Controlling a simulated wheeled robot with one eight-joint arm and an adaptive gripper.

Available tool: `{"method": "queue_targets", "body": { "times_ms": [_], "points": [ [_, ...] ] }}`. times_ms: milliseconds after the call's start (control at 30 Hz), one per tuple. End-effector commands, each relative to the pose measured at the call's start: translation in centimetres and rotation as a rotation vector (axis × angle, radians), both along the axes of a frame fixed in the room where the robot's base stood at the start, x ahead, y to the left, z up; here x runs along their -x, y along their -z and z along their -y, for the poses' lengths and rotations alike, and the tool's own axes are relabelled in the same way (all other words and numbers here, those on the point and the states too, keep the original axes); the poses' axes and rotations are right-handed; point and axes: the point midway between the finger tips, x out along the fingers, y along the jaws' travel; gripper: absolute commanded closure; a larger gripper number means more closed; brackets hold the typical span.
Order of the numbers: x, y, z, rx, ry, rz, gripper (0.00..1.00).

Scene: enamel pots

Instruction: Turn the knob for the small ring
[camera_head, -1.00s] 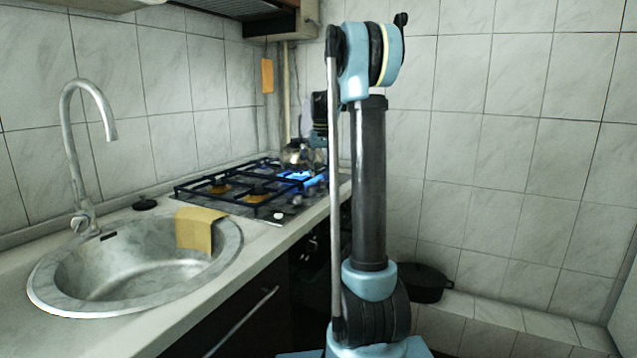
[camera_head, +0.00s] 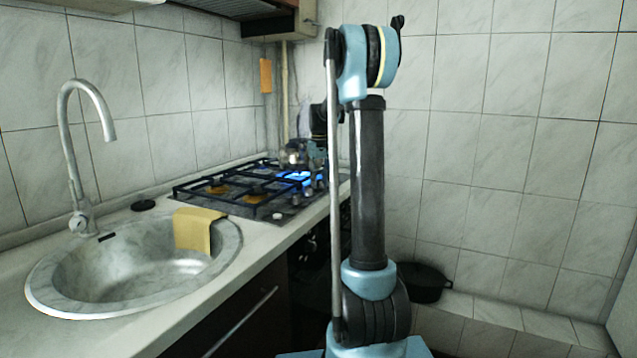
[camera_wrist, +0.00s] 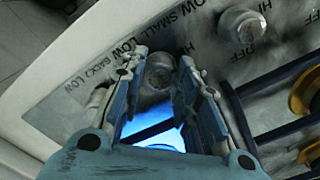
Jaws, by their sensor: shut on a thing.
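A metal knob (camera_wrist: 159,72) stands on the stove's marked control strip, between my gripper's (camera_wrist: 164,60) two fingertips in the wrist view. The fingers are shut on it. Printed words including "SMALL", "LOW" and "BACK" show beside it. I cannot tell for certain which label belongs to this knob. A second, round knob (camera_wrist: 241,27) stands apart to the upper right. In the head view my gripper (camera_head: 317,172) is low at the right end of the gas stove (camera_head: 240,208), and the arm partly hides that area.
A kettle (camera_head: 294,153) stands at the stove's back. Black grates and brass burners (camera_wrist: 309,95) lie to the right. The sink (camera_head: 125,270) with a yellow cloth (camera_head: 195,230) is left.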

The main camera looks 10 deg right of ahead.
Motion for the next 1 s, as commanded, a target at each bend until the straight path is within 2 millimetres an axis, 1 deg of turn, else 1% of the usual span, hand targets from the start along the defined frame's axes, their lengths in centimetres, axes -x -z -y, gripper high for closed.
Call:
{"method": "queue_targets", "body": {
  "times_ms": [233,433,567,1000],
  "points": [
    [-0.02,-0.01,0.05,-0.007,0.025,0.0,0.95],
    [-0.03,0.0,0.13,-0.007,0.125,0.0,0.95],
    [-0.04,0.01,0.19,-0.007,0.229,0.0,0.95],
    [-0.04,0.0,0.28,-0.007,0.646,0.001,0.95]
  ]
}}
